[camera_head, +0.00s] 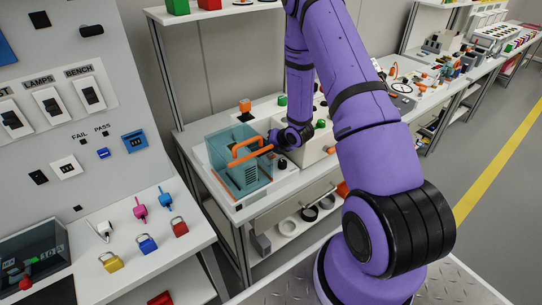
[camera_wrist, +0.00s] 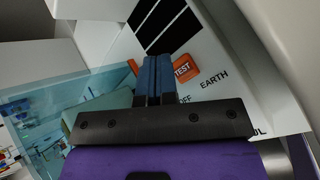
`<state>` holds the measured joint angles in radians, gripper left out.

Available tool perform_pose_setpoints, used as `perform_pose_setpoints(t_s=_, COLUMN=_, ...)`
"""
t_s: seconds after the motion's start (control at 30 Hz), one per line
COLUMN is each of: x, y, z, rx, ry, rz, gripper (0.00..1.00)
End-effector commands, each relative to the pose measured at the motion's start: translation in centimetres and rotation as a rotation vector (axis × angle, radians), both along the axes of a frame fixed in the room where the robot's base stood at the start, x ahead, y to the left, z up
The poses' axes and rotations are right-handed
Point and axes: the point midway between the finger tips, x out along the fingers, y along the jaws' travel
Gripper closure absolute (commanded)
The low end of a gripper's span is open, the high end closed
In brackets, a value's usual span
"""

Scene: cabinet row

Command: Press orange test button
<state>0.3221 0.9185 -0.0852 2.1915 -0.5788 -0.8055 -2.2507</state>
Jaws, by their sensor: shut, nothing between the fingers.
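An orange button or plate marked TEST (camera_wrist: 186,68) shows in the wrist view, on a light panel. My gripper (camera_wrist: 153,62) is shut and empty, its two blue-grey fingers together. The fingertips overlap the left part of the orange piece and hide some of it; I cannot tell whether they touch it. In the head view my gripper (camera_head: 274,138) is at the white unit's left side, beside the teal clear box; its fingertips and the TEST marking cannot be made out there.
The teal clear box (camera_head: 240,176) with an orange handle (camera_head: 250,149) stands close left of my gripper. The white unit (camera_head: 314,148) is on its right. A grey panel with switches (camera_head: 50,104) and several padlocks (camera_head: 148,244) are at left. Shelves stand behind.

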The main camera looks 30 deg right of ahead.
Motion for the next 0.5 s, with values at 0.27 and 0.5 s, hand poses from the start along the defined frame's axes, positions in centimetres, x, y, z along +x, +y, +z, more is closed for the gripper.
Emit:
perform_pose_setpoints(t_s=0.27, x=0.02, y=0.02, z=-1.2, rx=0.0, ry=-0.001, rz=0.001, gripper=1.0)
perform_pose_setpoints(t_s=0.5, x=0.02, y=0.01, z=-1.21, rx=-0.001, ry=-0.001, rz=0.001, gripper=1.0)
